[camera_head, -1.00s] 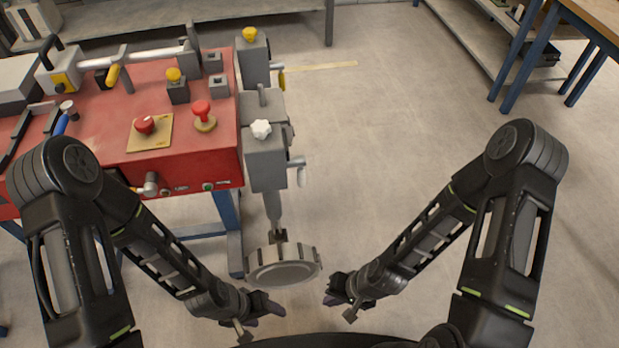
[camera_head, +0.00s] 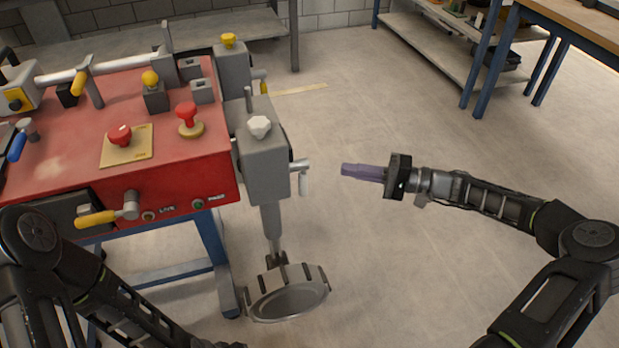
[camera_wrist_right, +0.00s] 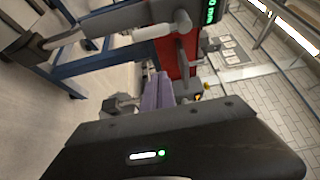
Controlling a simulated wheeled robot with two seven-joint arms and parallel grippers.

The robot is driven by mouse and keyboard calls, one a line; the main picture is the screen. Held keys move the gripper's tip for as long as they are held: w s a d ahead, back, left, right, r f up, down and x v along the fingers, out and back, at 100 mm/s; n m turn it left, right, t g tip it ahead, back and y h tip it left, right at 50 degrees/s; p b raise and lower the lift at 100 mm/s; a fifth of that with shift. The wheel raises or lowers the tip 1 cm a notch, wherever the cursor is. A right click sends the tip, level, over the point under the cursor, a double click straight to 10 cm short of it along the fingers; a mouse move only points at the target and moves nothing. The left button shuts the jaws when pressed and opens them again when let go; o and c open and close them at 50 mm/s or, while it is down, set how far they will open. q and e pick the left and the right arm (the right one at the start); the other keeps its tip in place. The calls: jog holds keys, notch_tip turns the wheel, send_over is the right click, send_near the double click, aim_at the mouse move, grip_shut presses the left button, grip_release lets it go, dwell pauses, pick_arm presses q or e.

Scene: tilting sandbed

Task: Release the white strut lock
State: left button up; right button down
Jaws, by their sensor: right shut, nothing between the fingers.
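The white strut lock shows on a grey upright housing (camera_head: 264,165) at the red bench's right corner. A white star knob (camera_head: 259,126) sits on top of the housing. A pale lever (camera_head: 304,180) hangs down from a short pin on its right side. My right gripper (camera_head: 345,170), with purple fingers, is shut and empty. Its tips point left at the lever, with a visible gap between. The purple fingers also show in the right wrist view (camera_wrist_right: 158,92); I cannot tell there whether they touch anything. My left gripper is out of view below the bottom edge.
A strut runs from the housing down to a round grey foot (camera_head: 288,293). A similar housing with a yellow knob (camera_head: 228,40) stands behind. The red bench (camera_head: 60,150) carries red buttons and a yellow-handled crank (camera_head: 97,217). Floor to the right is clear.

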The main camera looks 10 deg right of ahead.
aim_at(303, 179)
jog(key=shift+a, duration=0.15)
jog(key=a, duration=0.9)
jog(key=shift+w+a+b, duration=0.2)
jog(key=shift+w+b, duration=0.05)
jog(key=shift+b, duration=0.05)
dwell(0.5)
jog(key=shift+s+p, duration=0.15)
jog(key=shift+p, duration=0.45)
